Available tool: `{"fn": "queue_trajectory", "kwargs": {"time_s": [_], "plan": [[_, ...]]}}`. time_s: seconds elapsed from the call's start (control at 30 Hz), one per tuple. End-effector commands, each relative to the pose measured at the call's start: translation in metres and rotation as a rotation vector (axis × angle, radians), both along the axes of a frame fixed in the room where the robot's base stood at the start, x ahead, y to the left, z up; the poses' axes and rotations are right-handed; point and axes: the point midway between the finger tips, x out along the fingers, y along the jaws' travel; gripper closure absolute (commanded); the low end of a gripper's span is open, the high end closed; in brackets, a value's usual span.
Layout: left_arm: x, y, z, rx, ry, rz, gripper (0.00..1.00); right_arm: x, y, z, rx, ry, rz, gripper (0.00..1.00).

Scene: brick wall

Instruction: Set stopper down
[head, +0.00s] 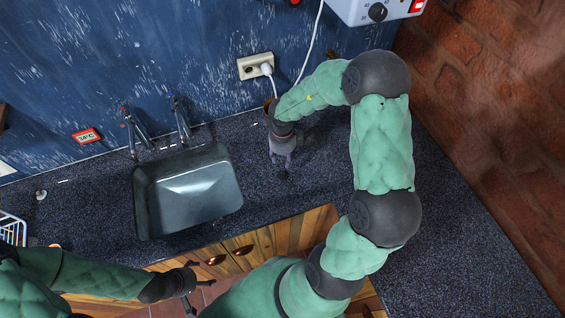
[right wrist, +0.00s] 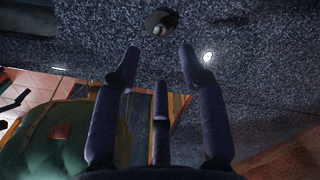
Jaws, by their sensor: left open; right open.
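The stopper (right wrist: 160,21) is a small dark round disc with a paler knob. In the right wrist view it lies on the speckled dark countertop beyond my right fingertips. My right gripper (right wrist: 158,72) is open, its fingers spread and empty, apart from the stopper. In the head view my right gripper (head: 282,162) points down over the counter right of the sink, and the stopper cannot be made out clearly there. My left gripper (head: 191,284) is open and empty, in front of the wooden cabinet doors, below the counter's front edge.
A grey sink (head: 190,190) is set in the counter (head: 455,240), with two taps (head: 180,118) behind it. A wall socket (head: 256,66) holds a plug and white cable. A white wire rack (head: 12,229) stands far left. The counter at right is clear.

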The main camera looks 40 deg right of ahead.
Motion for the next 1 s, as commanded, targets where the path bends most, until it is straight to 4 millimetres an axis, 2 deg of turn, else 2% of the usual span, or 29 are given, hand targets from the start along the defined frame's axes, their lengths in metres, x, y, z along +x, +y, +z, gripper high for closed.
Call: {"fn": "queue_trajectory", "kwargs": {"time_s": [0.1, 0.3, 1.0], "plan": [[0.000, 0.000, 0.005, 0.000, 0.000, 0.000, 0.19, 0.000, 0.000, 0.017, -0.001, 0.000, 0.001, 0.58], [0.000, 0.000, 0.007, 0.000, 0.000, 0.000, 0.19, 0.000, 0.000, 0.028, 0.000, 0.001, 0.000, 0.58], [0.000, 0.000, 0.007, 0.000, 0.000, 0.000, 0.19, 0.000, 0.000, 0.029, 0.000, 0.001, 0.000, 0.58]]}}
